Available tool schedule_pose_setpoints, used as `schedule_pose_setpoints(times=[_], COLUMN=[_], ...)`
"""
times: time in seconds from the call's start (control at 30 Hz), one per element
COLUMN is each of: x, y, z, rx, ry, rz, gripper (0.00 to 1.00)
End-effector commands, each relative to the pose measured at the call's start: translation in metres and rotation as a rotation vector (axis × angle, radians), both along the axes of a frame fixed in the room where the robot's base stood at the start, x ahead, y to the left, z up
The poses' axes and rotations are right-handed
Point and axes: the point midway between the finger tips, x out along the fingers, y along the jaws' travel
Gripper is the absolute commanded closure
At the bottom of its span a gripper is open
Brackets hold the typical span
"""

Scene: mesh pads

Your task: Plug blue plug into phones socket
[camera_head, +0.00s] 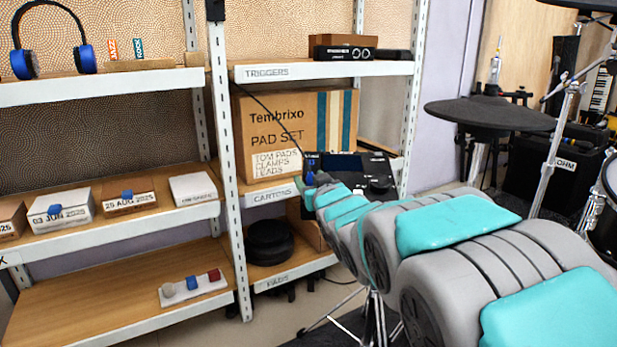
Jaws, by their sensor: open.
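My arm reaches from the lower right to the middle shelf. My gripper (306,183) is at its far end, small in view and partly hidden by my own arm links; it is open. A small blue piece (310,177), possibly the blue plug, shows right at the gripper, in front of a black module (378,180) with a screen and knobs. I cannot tell whether it touches the fingers or the module. A thin dark cable (275,117) hangs across the carton down toward this spot. The phones socket cannot be made out.
The Tembrixo carton (268,135) stands behind the gripper. Shelf uprights (228,150) rise left of it. A lower-shelf strip (205,288) bears grey, blue and red knobs. Boxes with blue pieces, including one dated 25 Aug (143,203), sit left. Drum gear with a black pad (485,115) stands right.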

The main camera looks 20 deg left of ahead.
Motion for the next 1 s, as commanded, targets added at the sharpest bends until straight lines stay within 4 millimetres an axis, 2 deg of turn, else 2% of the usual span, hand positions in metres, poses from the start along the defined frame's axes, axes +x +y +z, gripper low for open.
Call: schedule_pose_setpoints(times=[0.2, 0.4, 1.0], x=[-0.026, -0.043, -0.047], y=[-0.017, -0.029, -0.032], z=[0.005, 0.006, 0.006], rx=[0.001, 0.0, 0.0], ry=[-0.003, -0.001, -0.001], rz=[0.001, 0.001, 0.002], gripper=[0.41, 0.41, 0.41])
